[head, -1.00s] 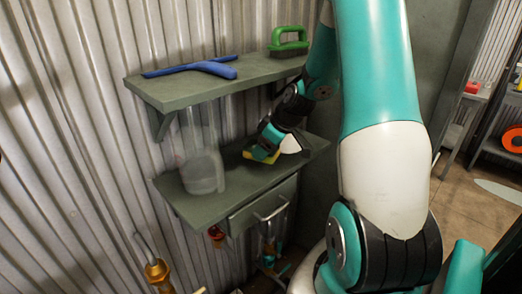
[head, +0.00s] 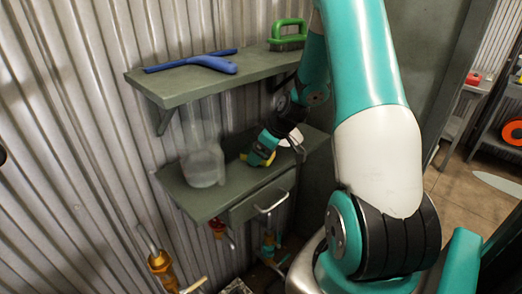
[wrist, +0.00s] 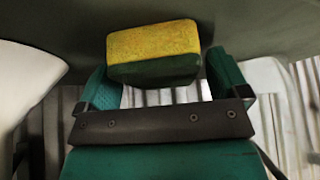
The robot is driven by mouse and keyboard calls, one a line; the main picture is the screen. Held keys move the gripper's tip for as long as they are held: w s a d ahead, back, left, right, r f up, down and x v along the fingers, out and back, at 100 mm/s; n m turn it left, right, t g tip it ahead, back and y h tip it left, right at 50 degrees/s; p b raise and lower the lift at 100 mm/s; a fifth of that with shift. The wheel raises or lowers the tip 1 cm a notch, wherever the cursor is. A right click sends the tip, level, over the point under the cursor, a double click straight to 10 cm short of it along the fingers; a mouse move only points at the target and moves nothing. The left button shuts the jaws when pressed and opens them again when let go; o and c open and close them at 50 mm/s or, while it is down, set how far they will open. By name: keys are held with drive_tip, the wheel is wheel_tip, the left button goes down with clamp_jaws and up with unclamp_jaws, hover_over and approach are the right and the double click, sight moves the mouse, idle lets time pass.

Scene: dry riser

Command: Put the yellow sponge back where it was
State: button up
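The yellow sponge (head: 244,157), with a dark green layer, is at the lower shelf (head: 216,203), partly hidden behind a finger of my gripper (head: 262,152) in the head view. In the wrist view the sponge (wrist: 153,42) lies between the fingertips of my gripper (wrist: 160,75). A narrow gap shows between the sponge and the right finger. The sponge overlaps the left finger in the picture, and I cannot tell whether they touch. My gripper looks open around the sponge. The sponge's underside is hidden.
A clear jug (head: 203,166) stands left of my gripper on the lower shelf. A blue tool (head: 208,62) and a green-handled brush (head: 288,34) lie on the upper shelf (head: 185,87), above my gripper. A drawer (head: 264,194) is under the lower shelf. Brass pipework (head: 161,267) is below.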

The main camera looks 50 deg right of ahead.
drive_tip(key=shift+r, duration=0.2)
drive_tip(key=b+v, duration=0.1)
drive_tip(key=v, duration=1.1)
drive_tip(key=shift+f, duration=0.1)
